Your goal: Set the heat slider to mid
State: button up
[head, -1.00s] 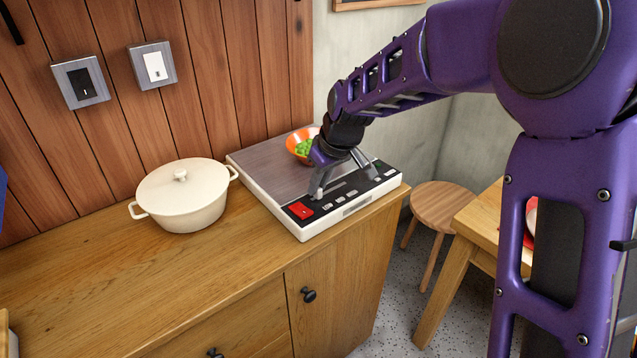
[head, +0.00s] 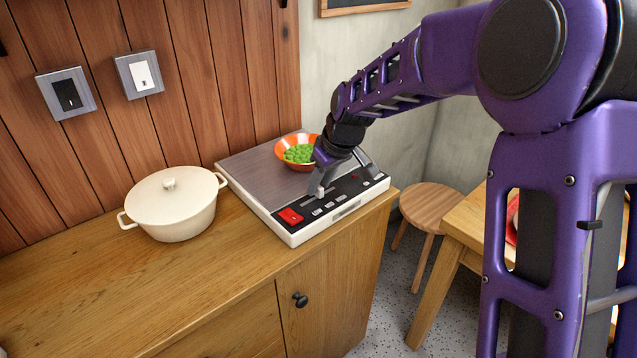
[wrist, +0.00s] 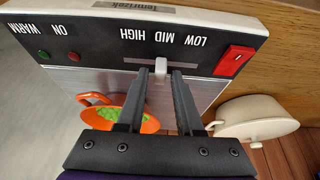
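The hotplate (head: 245,172) is a white-edged box with a dark control panel along its front. In the wrist view its heat slider, a small pale knob (wrist: 160,66), sits in a slot on the panel (wrist: 95,40). The knob lines up roughly with the MID label, between LOW and HIGH. My gripper (head: 345,182) is over the panel, pointing down. In the wrist view its two fingers (wrist: 160,72) stand on either side of the knob, with a visible gap on each side. In the head view the knob cannot be made out.
An orange bowl of green pieces (head: 298,153) sits on the hotplate behind my gripper. A red switch (head: 290,216) is on the panel's left end. A lidded cream pot (head: 175,208) stands left on the wooden counter (head: 120,280). A stool (head: 430,205) is at the right.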

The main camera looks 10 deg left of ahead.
jog(key=shift+o, duration=0.5)
jog(key=p+v, duration=0.2)
jog(key=v, duration=1.5)
jog(key=shift+r, duration=0.2)
jog(key=shift+s, duration=0.1)
